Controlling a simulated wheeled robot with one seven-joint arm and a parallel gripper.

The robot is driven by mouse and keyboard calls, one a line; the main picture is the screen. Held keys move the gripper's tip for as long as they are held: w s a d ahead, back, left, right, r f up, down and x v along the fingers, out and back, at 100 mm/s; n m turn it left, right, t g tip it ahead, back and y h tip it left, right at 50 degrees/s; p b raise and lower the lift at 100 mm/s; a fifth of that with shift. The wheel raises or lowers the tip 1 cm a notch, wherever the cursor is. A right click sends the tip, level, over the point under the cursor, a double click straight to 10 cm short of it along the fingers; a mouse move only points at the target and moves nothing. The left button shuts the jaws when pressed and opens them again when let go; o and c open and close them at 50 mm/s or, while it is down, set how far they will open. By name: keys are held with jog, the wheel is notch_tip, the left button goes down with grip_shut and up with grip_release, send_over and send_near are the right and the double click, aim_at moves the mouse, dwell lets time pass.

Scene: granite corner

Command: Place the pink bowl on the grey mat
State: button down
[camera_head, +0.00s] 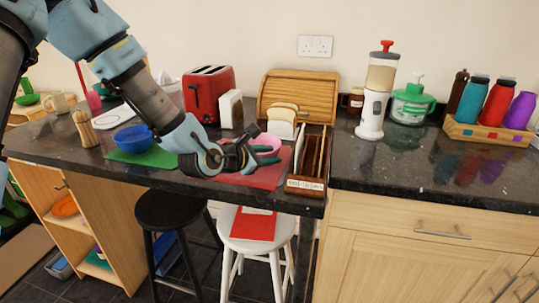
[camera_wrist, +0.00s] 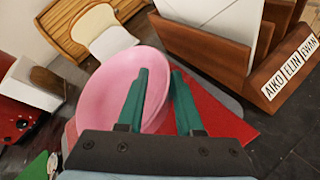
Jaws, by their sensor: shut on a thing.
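The pink bowl (camera_head: 266,141) is at my gripper's tip, above or on the red mat (camera_head: 262,178); I cannot tell whether it touches it. In the wrist view the pink bowl (camera_wrist: 108,88) fills the middle left. My gripper (camera_wrist: 160,88) is shut on its rim, one teal finger inside the bowl and one outside. A grey strip with a rounded edge, perhaps the grey mat (camera_wrist: 232,102), shows beside the red mat (camera_wrist: 205,115) in the wrist view. My arm hides part of the counter in the head view.
A wooden letter rack (camera_head: 307,168) stands close right of the bowl, and a bread box (camera_head: 300,90) behind it. A red toaster (camera_head: 208,92) stands at the back. A blue bowl (camera_head: 133,138) sits on a green mat (camera_head: 150,158) to the left. Stools stand below the front edge.

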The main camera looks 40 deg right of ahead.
jog(key=shift+f, duration=0.3)
jog(key=shift+f, duration=0.15)
jog(key=c, duration=0.5)
grip_release()
jog(key=shift+c, duration=0.2)
jog(key=shift+s, duration=0.1)
jog(key=shift+r, duration=0.4)
jog(key=v, duration=1.2)
jog(key=shift+r+b, duration=0.1)
jog(key=shift+b, duration=0.25)
